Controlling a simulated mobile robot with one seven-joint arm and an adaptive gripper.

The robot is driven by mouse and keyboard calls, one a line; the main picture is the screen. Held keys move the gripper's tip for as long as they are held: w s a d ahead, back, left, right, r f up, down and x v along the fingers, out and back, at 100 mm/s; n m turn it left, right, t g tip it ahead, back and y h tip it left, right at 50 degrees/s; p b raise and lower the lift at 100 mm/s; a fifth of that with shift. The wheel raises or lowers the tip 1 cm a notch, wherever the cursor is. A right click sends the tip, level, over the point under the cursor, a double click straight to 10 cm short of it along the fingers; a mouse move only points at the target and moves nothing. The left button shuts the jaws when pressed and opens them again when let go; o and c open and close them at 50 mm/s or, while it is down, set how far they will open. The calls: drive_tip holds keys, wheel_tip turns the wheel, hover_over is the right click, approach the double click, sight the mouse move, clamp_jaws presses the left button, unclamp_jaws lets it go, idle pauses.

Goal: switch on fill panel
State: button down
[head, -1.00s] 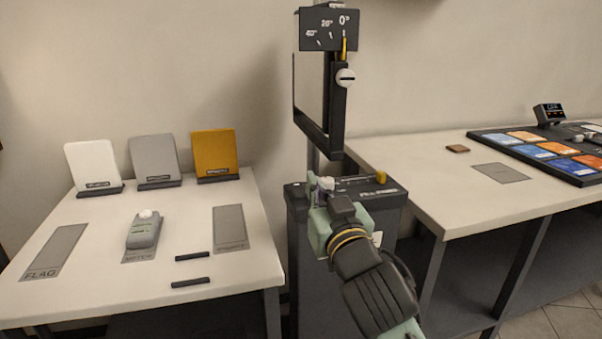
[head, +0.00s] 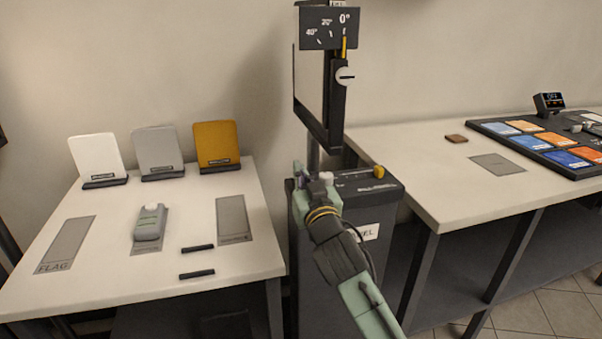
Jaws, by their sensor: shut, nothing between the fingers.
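My gripper (head: 299,170) is shut and empty at the box's left top edge, just left of the pale knob. My wrist hides part of the box; contact is unclear.
The right table (head: 420,180) holds a console (head: 520,140) with colored pads and a small brown block (head: 456,138).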

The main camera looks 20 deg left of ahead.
drive_tip(key=shift+w+a+r+g+h+p, duration=0.2)
drive_tip(key=shift+g+h+p, duration=0.15)
drive_tip(key=shift+p, duration=0.55)
drive_tip(key=shift+w+a+f+g+p, duration=0.1)
drive_tip(key=shift+a+f+g+p, duration=0.1)
drive_tip(key=shift+g+p, duration=0.2)
drive_tip(key=shift+w+f+b, duration=0.1)
drive_tip(key=shift+f+b, duration=0.35)
drive_tip(key=shift+b, duration=0.1)
drive_tip(key=shift+w+a, duration=0.1)
drive_tip(key=shift+w, duration=0.15)
drive_tip(key=shift+r, duration=0.1)
